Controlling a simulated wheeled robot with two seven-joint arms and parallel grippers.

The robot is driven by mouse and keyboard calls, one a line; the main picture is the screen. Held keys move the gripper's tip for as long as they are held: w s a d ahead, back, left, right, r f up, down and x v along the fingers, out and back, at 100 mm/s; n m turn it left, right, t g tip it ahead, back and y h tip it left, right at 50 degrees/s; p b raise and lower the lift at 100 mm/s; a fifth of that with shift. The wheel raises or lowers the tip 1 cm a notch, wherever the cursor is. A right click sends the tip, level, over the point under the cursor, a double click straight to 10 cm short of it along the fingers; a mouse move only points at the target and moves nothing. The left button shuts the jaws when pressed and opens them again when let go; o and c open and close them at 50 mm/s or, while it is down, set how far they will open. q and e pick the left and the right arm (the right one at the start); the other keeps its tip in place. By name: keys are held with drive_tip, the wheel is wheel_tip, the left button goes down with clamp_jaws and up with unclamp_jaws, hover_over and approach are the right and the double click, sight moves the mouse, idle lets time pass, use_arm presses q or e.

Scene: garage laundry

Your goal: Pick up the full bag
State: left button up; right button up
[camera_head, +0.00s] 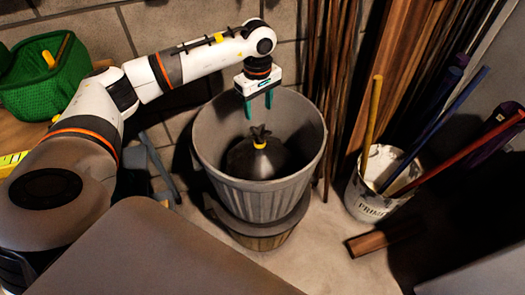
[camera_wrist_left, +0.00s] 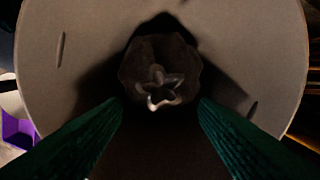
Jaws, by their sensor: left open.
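The full bag (camera_head: 258,157) is dark, with a gathered top and a yellow tie, and sits inside a grey ribbed bin (camera_head: 262,200). In the left wrist view the bag (camera_wrist_left: 160,70) lies ahead of the fingers, with its knotted top facing the camera and the bin's pale inner wall (camera_wrist_left: 70,50) around it. My left gripper (camera_head: 259,103) points down above the bin, over its back part, open and empty. Its green fingers (camera_wrist_left: 160,125) are apart from the bag. The bag's lower part is hidden in the bin. My right gripper is not in view.
A white bucket (camera_head: 365,203) with several long poles stands right of the bin. Wooden boards and thin sticks lean on the wall behind. A wood block (camera_head: 385,238) lies on the floor. A green basket (camera_head: 45,85) sits on a wooden surface at the left.

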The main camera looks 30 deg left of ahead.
sight(260, 132)
use_arm(q)
drive_tip(key=shift+f, duration=0.55)
wheel_tip(260, 132, down, 6)
drive_tip(key=shift+r, duration=0.1)
wheel_tip(260, 132, down, 5)
drive_tip(key=shift+d+f+b, duration=0.1)
drive_tip(key=shift+f+b, duration=0.05)
drive_tip(key=shift+b, duration=0.2)
drive_tip(key=shift+f, duration=0.2)
clamp_jaws()
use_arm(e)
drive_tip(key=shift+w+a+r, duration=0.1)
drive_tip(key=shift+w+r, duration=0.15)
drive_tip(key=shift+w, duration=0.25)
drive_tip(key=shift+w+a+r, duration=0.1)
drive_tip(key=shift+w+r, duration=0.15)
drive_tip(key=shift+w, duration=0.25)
use_arm(q)
drive_tip(key=shift+w+r, duration=0.2)
